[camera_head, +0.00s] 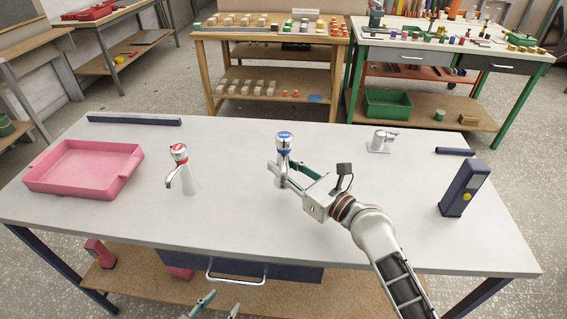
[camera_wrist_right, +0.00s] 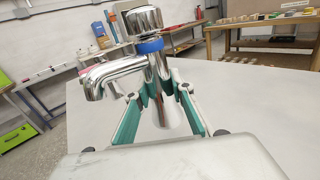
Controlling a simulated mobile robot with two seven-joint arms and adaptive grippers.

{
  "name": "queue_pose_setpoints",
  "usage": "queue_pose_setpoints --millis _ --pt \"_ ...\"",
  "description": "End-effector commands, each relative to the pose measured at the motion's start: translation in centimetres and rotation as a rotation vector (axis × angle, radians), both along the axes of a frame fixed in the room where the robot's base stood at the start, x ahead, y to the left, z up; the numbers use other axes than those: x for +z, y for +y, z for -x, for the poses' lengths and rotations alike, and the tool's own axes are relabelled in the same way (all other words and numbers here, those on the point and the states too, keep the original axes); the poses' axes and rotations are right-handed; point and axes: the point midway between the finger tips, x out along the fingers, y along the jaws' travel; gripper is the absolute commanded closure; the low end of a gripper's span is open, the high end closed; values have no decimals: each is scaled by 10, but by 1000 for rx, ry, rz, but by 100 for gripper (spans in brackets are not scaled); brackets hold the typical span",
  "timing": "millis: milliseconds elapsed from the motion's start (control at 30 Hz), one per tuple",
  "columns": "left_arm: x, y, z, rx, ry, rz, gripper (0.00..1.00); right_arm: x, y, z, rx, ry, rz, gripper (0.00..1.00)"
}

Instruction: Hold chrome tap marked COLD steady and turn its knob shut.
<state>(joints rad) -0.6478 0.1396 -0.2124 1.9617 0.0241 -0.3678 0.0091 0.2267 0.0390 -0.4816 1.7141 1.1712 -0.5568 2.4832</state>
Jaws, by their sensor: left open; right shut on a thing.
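The chrome tap with a blue band and blue-topped knob (camera_head: 284,140) stands upright on the grey table. I take it as the COLD one; its lettering is too small to read. In the right wrist view its chrome knob (camera_wrist_right: 143,19) sits above the blue collar, with the spout to the left. My right gripper (camera_head: 283,181) is shut on the tap's body below the collar, and its green fingers flank the body in the right wrist view (camera_wrist_right: 160,100). My left gripper (camera_head: 219,304) is open and empty, low at the front, below the table's front edge and away from the tap.
A red-topped chrome tap (camera_head: 181,170) stands to the left, beside a pink tray (camera_head: 84,169). A smaller chrome fitting (camera_head: 380,141) and a dark blue upright box (camera_head: 462,189) stand to the right. The grey tabletop (camera_head: 240,215) is clear in front of the taps.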

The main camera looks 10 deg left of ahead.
Motion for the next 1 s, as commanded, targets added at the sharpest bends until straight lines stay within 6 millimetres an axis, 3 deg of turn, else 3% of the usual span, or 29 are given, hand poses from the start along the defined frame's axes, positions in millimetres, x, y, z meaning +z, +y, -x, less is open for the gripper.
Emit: queue_pose_setpoints --millis 1000 --pt "-35 0 8 0 21 -1 57 -43 0 0 -1 -3 -2 100"
